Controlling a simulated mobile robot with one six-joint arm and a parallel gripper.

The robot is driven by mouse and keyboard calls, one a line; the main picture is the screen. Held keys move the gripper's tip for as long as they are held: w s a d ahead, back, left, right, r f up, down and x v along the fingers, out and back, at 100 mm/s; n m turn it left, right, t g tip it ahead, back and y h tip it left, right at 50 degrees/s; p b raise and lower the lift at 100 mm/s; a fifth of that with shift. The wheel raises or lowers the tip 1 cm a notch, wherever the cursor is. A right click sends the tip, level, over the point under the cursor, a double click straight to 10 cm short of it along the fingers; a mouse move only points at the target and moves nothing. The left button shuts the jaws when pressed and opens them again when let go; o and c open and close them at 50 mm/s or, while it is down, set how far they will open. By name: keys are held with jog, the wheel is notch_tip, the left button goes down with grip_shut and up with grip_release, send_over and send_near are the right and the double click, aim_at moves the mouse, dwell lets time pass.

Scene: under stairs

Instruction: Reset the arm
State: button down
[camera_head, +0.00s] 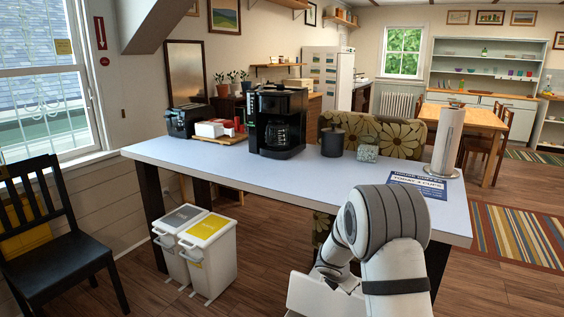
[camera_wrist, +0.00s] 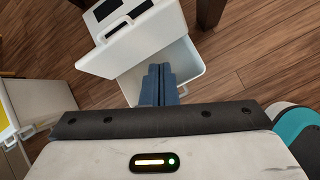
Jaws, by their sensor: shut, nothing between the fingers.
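My arm shows in the head view at the lower right, with white and grey links folded low in front of the table's right end. My gripper (camera_wrist: 160,70) shows in the wrist view as two blue-grey fingers pressed together with nothing between them. The fingers are over a white open box-like shape above the wood floor; I cannot tell whether it is part of my body. In the head view the fingertips cannot be made out.
A long table (camera_head: 200,157) carries a coffee maker (camera_head: 278,122), a dark canister (camera_head: 332,142), a paper towel roll (camera_head: 449,140) and a blue sign (camera_head: 420,184). A black chair (camera_head: 60,235) is at left. Floor between chair and bins is clear.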

jog(key=s+d+r+m+g+p, duration=0.1)
jog(key=s+r+m+p, duration=0.2)
jog(key=s+r+m, duration=0.6)
jog(key=s+d+r+m+g+p, duration=0.15)
jog(key=s+r+m, duration=0.25)
jog(key=s+r, duration=0.55)
jog(key=s+a+r+m+y+p, duration=0.2)
jog(key=s+r+m, duration=0.3)
jog(key=s, duration=0.4)
jog(key=s+a+r+m+y+p, duration=0.2)
jog(key=s+a+r+m+p, duration=0.2)
jog(key=s, duration=0.5)
notch_tip(320, 180, up, 2)
jog(key=m, duration=0.2)
jog(key=shift+s+a+r+m, duration=0.15)
jog(key=shift+a+r+m, duration=0.15)
jog(key=shift+a, duration=0.1)
